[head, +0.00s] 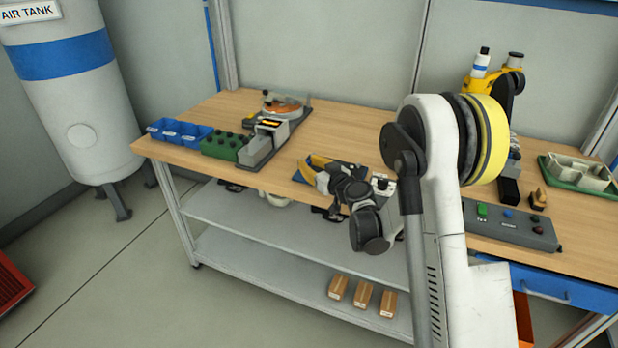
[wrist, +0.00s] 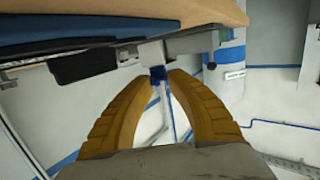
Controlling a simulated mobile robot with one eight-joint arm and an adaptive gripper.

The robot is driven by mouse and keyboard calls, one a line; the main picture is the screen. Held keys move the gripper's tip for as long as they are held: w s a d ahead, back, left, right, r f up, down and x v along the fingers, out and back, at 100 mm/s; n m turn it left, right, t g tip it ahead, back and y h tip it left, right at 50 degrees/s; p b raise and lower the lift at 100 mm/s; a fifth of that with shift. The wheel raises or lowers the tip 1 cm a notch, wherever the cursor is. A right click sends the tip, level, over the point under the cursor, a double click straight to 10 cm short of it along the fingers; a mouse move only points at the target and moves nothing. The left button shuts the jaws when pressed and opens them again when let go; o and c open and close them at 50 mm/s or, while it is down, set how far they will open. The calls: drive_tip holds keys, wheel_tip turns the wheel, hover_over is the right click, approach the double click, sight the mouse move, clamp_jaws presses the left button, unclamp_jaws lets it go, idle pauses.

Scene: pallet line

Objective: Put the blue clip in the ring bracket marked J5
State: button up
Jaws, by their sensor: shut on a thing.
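My gripper (head: 311,167) has yellow fingers and reaches over the front part of the wooden workbench (head: 345,137). In the wrist view the fingers (wrist: 158,79) close in on a small dark blue piece, the blue clip (wrist: 158,73), held at their tips. Most of the clip is hidden between the fingers, and I cannot make it out surely in the head view. I cannot pick out a ring bracket marked J5; no such label is legible in either view.
Blue bins (head: 179,132), a green block with dark knobs (head: 225,146) and a grey device (head: 263,147) stand left of my gripper. A grey control box (head: 510,229) and a green tray (head: 580,172) are at the right. Small cartons (head: 362,295) lie on the lower shelf.

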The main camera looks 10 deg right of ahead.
wheel_tip(320, 180, down, 4)
drive_tip(key=shift+f+b, duration=0.1)
drive_tip(key=shift+b, duration=1)
drive_tip(key=shift+r, duration=0.2)
drive_tip(key=o, duration=0.3)
drive_tip(key=shift+f, duration=0.2)
drive_tip(key=o, duration=0.4)
drive_tip(key=shift+o, duration=0.2)
